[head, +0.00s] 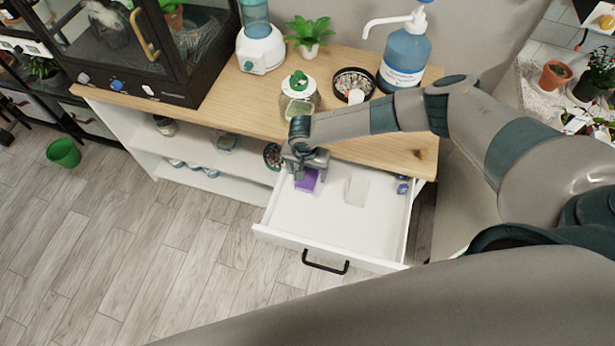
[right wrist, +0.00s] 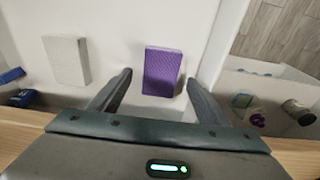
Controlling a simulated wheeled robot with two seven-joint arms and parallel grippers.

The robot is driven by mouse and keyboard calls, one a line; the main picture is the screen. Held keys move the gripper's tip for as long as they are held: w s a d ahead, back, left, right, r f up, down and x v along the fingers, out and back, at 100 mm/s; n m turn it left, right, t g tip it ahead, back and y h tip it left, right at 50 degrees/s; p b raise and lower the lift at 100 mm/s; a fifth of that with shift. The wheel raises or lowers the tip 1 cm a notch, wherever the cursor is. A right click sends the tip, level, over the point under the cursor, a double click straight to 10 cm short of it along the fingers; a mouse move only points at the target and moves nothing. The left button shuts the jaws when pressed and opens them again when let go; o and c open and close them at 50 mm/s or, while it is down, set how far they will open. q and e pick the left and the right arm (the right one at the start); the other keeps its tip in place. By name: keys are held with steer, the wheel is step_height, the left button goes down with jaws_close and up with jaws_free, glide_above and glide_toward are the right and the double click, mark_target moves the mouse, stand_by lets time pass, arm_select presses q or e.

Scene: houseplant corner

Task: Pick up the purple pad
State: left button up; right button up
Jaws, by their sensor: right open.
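The purple pad (head: 306,181) lies in the open white drawer, near its left back corner. In the right wrist view the purple pad (right wrist: 162,71) lies flat on the drawer floor, just beyond and between my two fingertips. My right gripper (head: 305,170) is above the pad and hides part of it in the head view. In the right wrist view my right gripper (right wrist: 160,85) is open, with nothing between its fingers. My left gripper is not in view.
The open drawer (head: 330,263) also holds a white block (head: 356,190) right of the pad and small blue items (head: 402,186) at its right wall. The wooden top (head: 370,143) overhangs the drawer's back. A jar (head: 299,97) and a pump bottle (head: 405,56) stand on it.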

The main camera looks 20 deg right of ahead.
mark_target(307, 179)
steer(key=shift+w+d+f, duration=0.1)
steer(key=shift+w+f, duration=0.05)
steer(key=shift+f, duration=1.3)
steer(key=shift+c, duration=0.3)
steer(key=c, duration=1.1)
